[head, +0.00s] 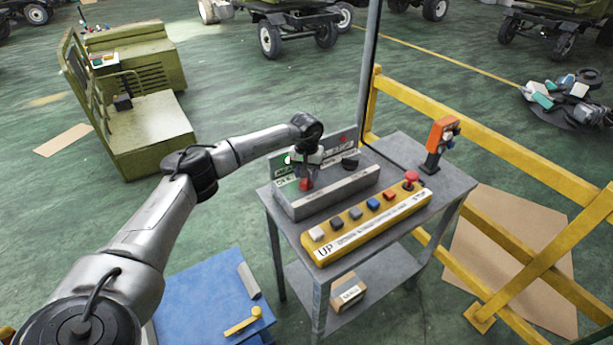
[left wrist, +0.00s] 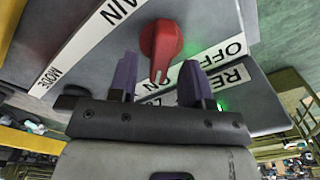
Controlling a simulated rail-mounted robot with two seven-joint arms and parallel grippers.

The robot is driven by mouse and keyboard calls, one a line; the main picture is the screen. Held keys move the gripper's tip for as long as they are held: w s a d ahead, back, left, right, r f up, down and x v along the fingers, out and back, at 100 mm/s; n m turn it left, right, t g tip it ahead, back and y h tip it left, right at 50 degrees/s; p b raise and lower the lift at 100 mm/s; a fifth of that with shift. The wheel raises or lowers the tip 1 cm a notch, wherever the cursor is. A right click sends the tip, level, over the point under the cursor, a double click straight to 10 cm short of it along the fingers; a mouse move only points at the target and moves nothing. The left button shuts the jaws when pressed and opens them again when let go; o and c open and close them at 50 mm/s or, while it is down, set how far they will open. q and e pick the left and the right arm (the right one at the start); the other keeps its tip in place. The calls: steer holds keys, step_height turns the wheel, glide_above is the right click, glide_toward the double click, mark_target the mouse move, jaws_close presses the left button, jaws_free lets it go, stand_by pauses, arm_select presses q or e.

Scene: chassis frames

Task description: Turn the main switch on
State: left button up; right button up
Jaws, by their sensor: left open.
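The main switch is a red rotary knob (head: 305,184) on the grey control box (head: 340,192) on the table. It also shows in the left wrist view (left wrist: 161,50), with "MAIN", "OFF" and a partly covered "ON" printed around it. Its white-marked end points down the picture, near the "ON" lettering. My left gripper (head: 306,172) is over the knob, pointing down. In the left wrist view its two dark purple fingers (left wrist: 158,80) are apart, with the knob's lower end showing between them. I cannot tell whether they touch it. My right gripper is not in view.
A green lamp (head: 287,160) glows on the box's back panel. A black knob (head: 350,162) sits right of the red one. A yellow button panel (head: 362,222) lies in front, and an orange device (head: 440,140) stands at the back right. Yellow railing (head: 490,148) runs behind the table.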

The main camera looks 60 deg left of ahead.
arm_select(q)
step_height(320, 180, up, 12)
steer(key=shift+p, duration=0.45)
stand_by(0.6)
